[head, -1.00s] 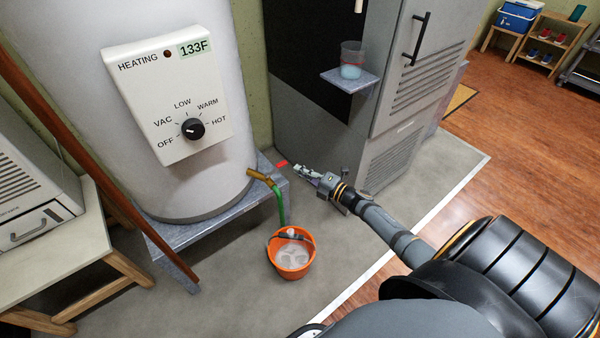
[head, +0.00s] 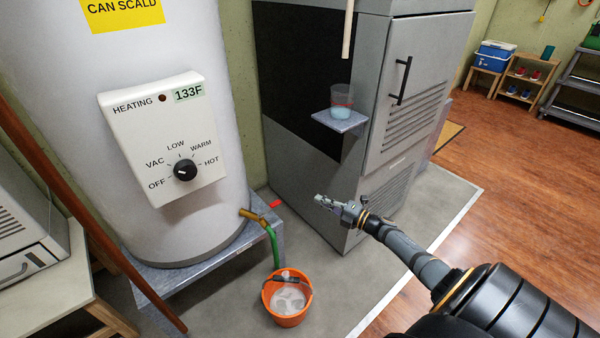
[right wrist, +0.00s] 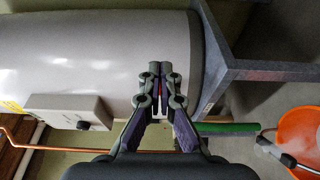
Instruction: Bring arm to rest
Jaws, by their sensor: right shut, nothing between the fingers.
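My right gripper (head: 319,199) is shut and empty, held in the air in front of the grey cabinet, to the right of the drain valve. It also shows shut in the right wrist view (right wrist: 159,78), its fingertips together. My right arm (head: 400,243) reaches in from the lower right of the head view. The brass drain valve (head: 252,214) with its red handle (head: 275,204) is at the heater's foot, apart from the gripper in the head view. My left gripper is not in view.
The white water heater (head: 170,80) stands on a grey stand (head: 180,278) at the left. A green hose (head: 273,245) leads to an orange bucket (head: 287,318) of cloudy liquid. A cabinet shelf (head: 341,122) holds a beaker (head: 341,98). The wooden floor (head: 500,220) at right is clear.

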